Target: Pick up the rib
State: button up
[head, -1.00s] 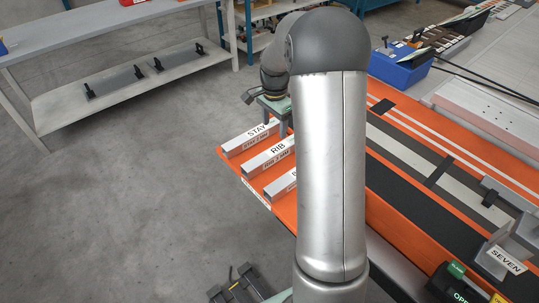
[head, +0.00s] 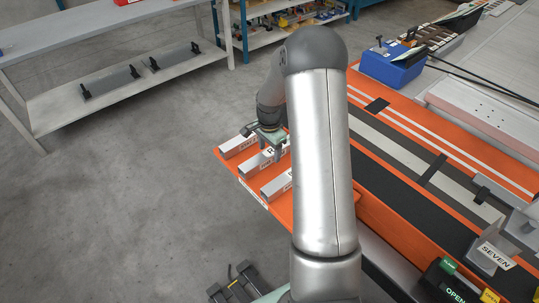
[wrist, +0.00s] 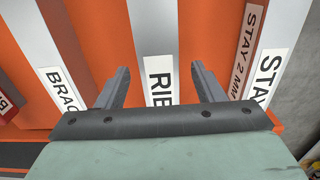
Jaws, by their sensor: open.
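The rib (wrist: 152,25) is a light grey bar with a white RIB label. It lies on the orange board in the middle of the wrist view, between my gripper's fingers (wrist: 160,70). My gripper is open, with one finger to each side of the rib and visible gaps on both sides. Whether the fingertips are down beside the bar or still above it, I cannot tell. In the head view, my gripper (head: 270,146) is over the right part of the rib (head: 251,166), partly hiding it and its label.
The STAY bar (head: 235,147) lies behind the rib. Another bar (head: 275,188), labelled BRAC... in the wrist view (wrist: 58,85), lies in front. The orange board (head: 262,200) ends at the left, above the floor. A blue bin (head: 392,68) stands at the back right.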

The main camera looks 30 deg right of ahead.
jog(key=c, duration=1.2)
jog(key=shift+r, duration=0.1)
jog(key=shift+c, duration=0.2)
